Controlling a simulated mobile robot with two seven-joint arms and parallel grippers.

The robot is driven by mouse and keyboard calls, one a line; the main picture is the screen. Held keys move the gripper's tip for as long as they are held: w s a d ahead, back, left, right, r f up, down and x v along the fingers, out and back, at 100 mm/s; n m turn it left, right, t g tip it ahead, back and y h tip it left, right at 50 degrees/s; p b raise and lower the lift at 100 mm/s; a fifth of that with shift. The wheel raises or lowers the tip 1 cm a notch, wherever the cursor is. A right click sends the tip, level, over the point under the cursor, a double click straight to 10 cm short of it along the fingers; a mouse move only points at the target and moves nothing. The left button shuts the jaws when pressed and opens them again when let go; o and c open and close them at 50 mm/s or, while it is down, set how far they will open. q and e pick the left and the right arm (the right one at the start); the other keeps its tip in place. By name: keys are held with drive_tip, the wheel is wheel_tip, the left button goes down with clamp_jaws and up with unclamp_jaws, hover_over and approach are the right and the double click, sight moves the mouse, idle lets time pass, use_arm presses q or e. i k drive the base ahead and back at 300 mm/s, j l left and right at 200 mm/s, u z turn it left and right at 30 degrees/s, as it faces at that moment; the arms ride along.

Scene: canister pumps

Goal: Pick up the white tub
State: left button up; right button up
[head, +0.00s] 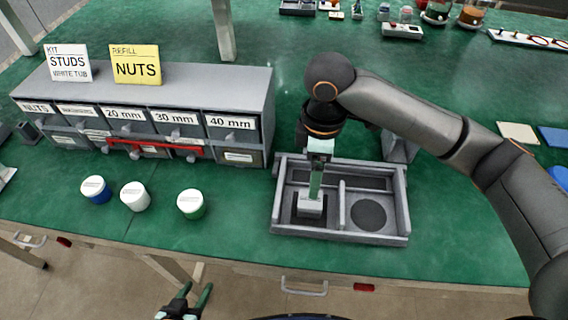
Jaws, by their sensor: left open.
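The white tub (135,198), with a white lid, stands upright on the green bench between a blue tub (97,190) and a green tub (191,204). My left gripper (190,302) is at the bottom edge of the head view, in front of the bench. Its two dark fingers are apart with nothing between them, and it is well clear of the white tub. My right gripper (315,184) points down into the grey tray at the centre. Its fingers are seen edge-on beside a small pale block (310,204), so its opening is hidden.
A grey drawer cabinet (190,82) with labelled bins and a red bar stands behind the tubs. Two signs, STUDS WHITE TUB (69,63) and NUTS (136,65), stand on it. The grey tray (340,234) is to the right. Bench in front of the tubs is clear.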

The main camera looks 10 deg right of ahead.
sight(134, 194)
drive_tip(key=j+u, duration=0.2)
drive_tip(key=j, duration=0.25)
drive_tip(key=i+j+u, duration=0.2)
drive_tip(key=j, duration=0.25)
drive_tip(key=j+u, duration=0.2)
drive_tip(key=j, duration=0.25)
